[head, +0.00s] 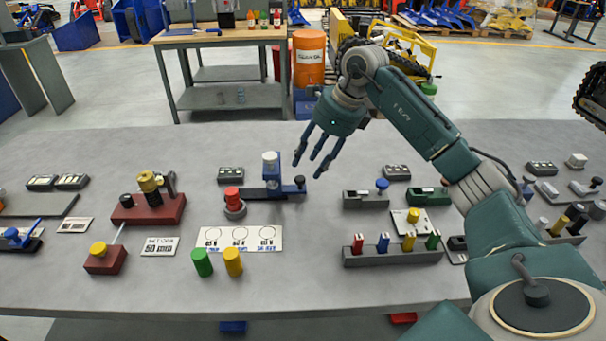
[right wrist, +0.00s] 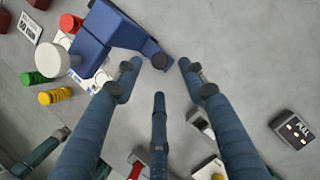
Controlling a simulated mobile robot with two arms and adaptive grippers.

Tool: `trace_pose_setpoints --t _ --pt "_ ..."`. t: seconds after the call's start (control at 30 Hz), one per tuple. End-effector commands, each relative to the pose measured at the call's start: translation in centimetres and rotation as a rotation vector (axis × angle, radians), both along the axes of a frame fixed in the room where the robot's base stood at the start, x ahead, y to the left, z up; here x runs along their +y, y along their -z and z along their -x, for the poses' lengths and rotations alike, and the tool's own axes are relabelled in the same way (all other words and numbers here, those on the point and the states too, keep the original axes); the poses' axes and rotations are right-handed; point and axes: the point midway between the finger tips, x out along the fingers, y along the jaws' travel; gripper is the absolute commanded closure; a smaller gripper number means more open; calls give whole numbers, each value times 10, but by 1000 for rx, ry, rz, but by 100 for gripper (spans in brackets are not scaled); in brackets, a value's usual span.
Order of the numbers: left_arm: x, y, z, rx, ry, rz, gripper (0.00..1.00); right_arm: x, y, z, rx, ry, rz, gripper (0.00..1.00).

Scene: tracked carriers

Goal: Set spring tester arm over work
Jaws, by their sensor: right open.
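The spring tester (head: 274,193) is a blue fixture on the middle of the table, with a white-topped post and a low arm ending in a black knob (head: 300,180) on the right. It also shows in the right wrist view (right wrist: 108,30). A red cylinder (head: 232,194) sits on a grey ring at its left, and I cannot tell whether the arm covers it. A green spring-like cylinder (head: 202,262) and a yellow one (head: 233,262) stand in front of a white card. My right gripper (head: 320,160) is open and empty above the black knob, fingers pointing down. My left gripper is out of view.
The white card (head: 240,239) has printed circles. A dark red block (head: 150,208) with a yellow-topped post stands to the left. A grey rack (head: 392,253) with coloured pieces and small grey and green fixtures stand to the right.

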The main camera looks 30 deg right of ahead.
Motion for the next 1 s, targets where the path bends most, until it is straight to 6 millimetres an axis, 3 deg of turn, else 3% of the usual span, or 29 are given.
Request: trace_pose_setpoints --t 0.1,0.3,0.7,0.9,1.0 --pt "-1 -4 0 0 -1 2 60 6 21 -7 4 -2 -2 59" --pt "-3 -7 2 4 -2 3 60 12 45 -15 1 0 -1 59" --pt "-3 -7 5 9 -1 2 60 13 54 -18 -1 0 1 59" --pt "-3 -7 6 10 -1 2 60 13 53 -18 -1 0 1 97" --pt "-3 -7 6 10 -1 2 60 13 53 -18 -1 0 0 100"
